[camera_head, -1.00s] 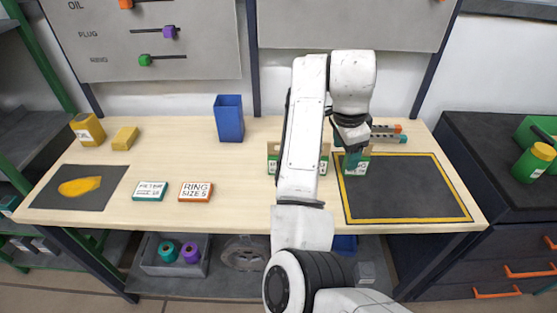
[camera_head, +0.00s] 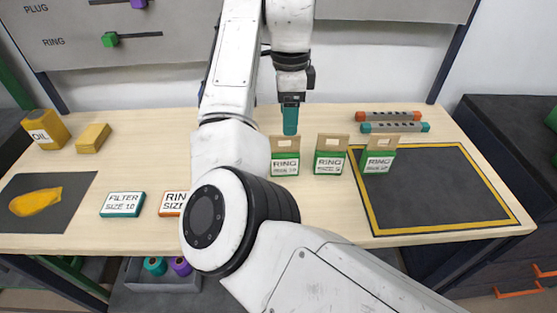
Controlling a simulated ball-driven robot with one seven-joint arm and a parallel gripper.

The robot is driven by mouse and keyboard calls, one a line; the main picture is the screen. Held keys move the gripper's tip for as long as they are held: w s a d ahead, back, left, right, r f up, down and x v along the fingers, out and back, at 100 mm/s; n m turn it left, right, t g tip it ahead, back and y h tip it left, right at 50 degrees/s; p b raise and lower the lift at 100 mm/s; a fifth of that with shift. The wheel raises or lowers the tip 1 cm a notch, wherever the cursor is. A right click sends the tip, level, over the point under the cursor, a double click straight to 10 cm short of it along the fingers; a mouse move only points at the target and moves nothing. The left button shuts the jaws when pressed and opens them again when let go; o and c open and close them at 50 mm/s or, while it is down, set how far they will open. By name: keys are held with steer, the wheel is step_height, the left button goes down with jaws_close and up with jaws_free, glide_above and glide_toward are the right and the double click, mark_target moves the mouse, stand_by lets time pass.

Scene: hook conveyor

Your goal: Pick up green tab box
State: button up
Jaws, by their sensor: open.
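Three green and white boxes with tan hang tabs stand in a row on the table. The left green tab box (camera_head: 285,163) is labelled RING, as are the middle green tab box (camera_head: 329,163) and the right green tab box (camera_head: 377,162). The right one stands at the edge of the yellow-bordered dark mat. My gripper (camera_head: 290,128), with teal fingers, is open and points down above and behind the left box's tab. It appears empty, and the gap between its fingers is not visible from this side.
The dark mat (camera_head: 440,195) is mostly bare. Orange-ended and teal bars (camera_head: 392,127) lie behind it. A yellow OIL box (camera_head: 46,129), a yellow block (camera_head: 93,138) and a FILTER box (camera_head: 123,204) are left. An orange RING box (camera_head: 173,203) is partly hidden by my arm.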

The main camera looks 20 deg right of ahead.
steer(key=shift+w+a+f, duration=0.1)
steer(key=shift+w+f, duration=0.3)
steer(key=shift+f, duration=0.15)
glide_above(285, 152)
steer(key=f, duration=0.5)
steer(key=shift+w, duration=0.25)
steer(key=shift+s+f, duration=0.15)
steer(key=shift+f, duration=2.55)
steer(key=shift+c, duration=0.4)
steer(key=c, duration=1)
steer(key=shift+r, duration=0.1)
